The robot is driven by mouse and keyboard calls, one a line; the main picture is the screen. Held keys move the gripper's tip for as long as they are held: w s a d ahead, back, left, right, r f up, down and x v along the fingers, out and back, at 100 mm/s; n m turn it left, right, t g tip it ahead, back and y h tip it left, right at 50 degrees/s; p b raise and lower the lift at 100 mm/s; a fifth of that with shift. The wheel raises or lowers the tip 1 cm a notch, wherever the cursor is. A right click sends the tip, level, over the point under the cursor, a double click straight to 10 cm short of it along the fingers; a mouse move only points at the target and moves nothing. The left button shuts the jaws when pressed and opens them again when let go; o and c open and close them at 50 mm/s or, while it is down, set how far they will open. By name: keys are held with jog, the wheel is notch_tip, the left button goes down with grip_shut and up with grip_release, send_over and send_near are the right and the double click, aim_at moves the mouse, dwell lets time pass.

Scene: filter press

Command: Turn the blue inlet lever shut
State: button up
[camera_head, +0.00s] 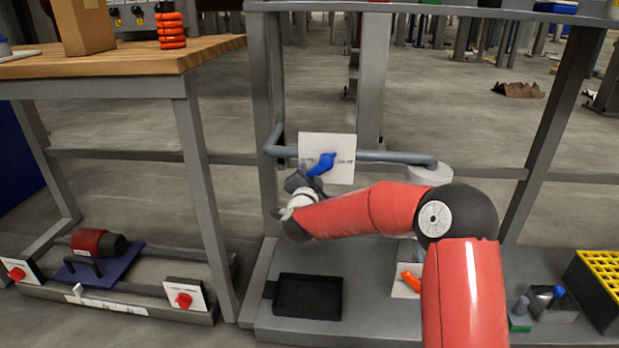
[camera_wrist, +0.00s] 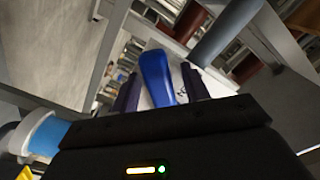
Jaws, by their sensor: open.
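The blue inlet lever (camera_head: 322,163) is on a white plate (camera_head: 341,147) on the grey pipe. In the head view it slants from upper right down to lower left. In the wrist view the blue lever (camera_wrist: 157,78) stands between my two fingers, with visible room beside it. My gripper (camera_head: 297,183) is open at the lever's lower left end. It also shows in the wrist view (camera_wrist: 160,90), with one dark finger on each side of the lever. I cannot tell whether either finger touches it. Lettering on the plate is too small to read.
The grey pipe (camera_head: 390,156) runs across the frame behind my arm. Below are a black tray (camera_head: 307,296), an orange lever (camera_head: 411,281) and a yellow-topped crate (camera_head: 602,277). A wooden bench (camera_head: 120,62) stands at left.

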grip_shut()
dwell(0.3)
